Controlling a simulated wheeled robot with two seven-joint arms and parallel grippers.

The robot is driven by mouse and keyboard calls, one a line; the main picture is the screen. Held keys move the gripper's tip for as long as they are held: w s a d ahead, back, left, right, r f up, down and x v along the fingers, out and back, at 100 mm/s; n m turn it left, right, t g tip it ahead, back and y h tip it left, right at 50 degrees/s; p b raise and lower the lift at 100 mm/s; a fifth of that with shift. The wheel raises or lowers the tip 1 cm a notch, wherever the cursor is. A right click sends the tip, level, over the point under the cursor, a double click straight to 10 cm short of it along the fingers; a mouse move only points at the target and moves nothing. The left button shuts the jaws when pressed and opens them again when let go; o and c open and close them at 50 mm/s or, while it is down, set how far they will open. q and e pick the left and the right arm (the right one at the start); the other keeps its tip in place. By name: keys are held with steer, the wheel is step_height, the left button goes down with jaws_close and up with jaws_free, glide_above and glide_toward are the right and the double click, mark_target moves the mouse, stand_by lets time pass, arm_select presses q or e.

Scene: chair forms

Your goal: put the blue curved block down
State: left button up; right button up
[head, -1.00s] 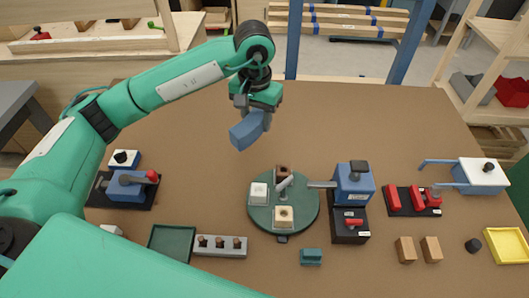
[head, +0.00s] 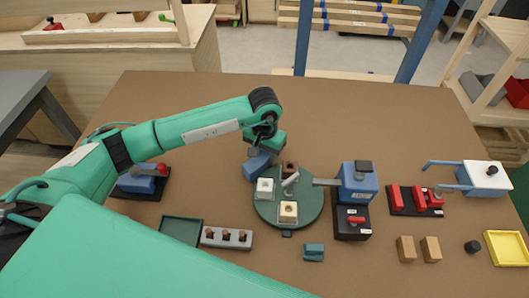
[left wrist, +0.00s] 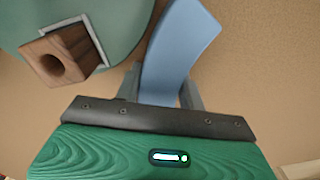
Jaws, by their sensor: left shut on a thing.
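The blue curved block (head: 257,167) is held in my left gripper (head: 262,153), at the back left edge of the round green turntable (head: 309,206). In the left wrist view the block (left wrist: 181,45) sticks out from between the two fingers of the left gripper (left wrist: 160,88), which is shut on it. The turntable fills the upper left there, with a wooden block with a hole (left wrist: 62,58) in a pale holder. I cannot tell whether the block touches the table. My right gripper is not in view.
The turntable carries a white block (head: 264,188) and a cream block (head: 288,211). A blue lever press (head: 358,185) stands to its right. A green tray (head: 181,231) and a grey rack (head: 227,238) lie in front. The table behind the turntable is clear.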

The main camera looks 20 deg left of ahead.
arm_select(q)
steer(key=o, duration=0.6)
steer(key=shift+f, duration=0.1)
steer(key=o, duration=0.4)
steer(key=shift+o, duration=0.3)
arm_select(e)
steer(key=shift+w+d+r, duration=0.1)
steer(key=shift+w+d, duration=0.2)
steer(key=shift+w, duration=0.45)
